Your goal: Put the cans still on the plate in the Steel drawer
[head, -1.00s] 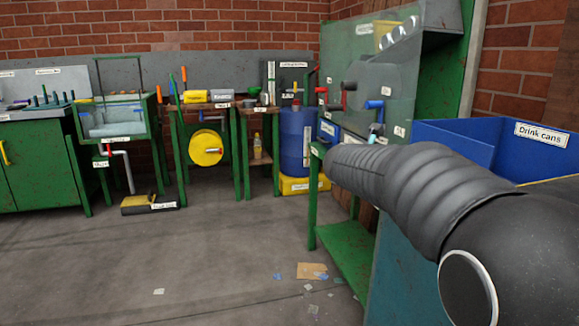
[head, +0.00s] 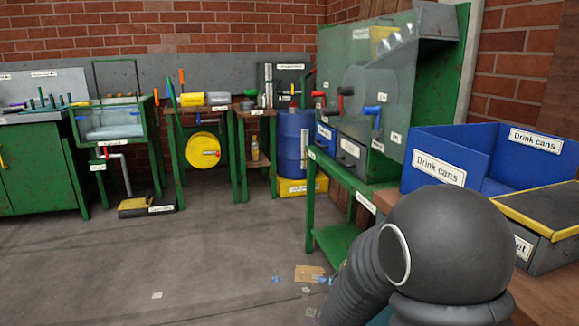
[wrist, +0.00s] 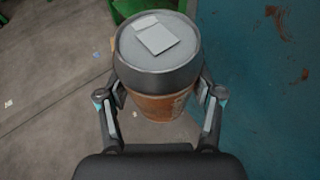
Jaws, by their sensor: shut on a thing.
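My gripper (wrist: 160,98) is shut on a can (wrist: 158,58) in the wrist view. The can has a grey rim and top with a pale square patch, and rusty brown sides. It is held above the floor, beside a blue-green panel. The head view does not show my gripper or the held can; my arm fills its lower right. A round grey plate (head: 358,88) stands behind a clear shield on the green machine. I cannot make out cans on it. A grey drawer (head: 349,153) and a blue one (head: 325,134) sit below; their labels are too small to read.
A blue bin labelled Drink cans (head: 438,172) stands at the right, beside a dark yellow-edged box (head: 545,215). Green benches (head: 110,125) and a blue barrel (head: 296,143) line the back. Open floor (head: 220,250) with scraps lies at the left and middle.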

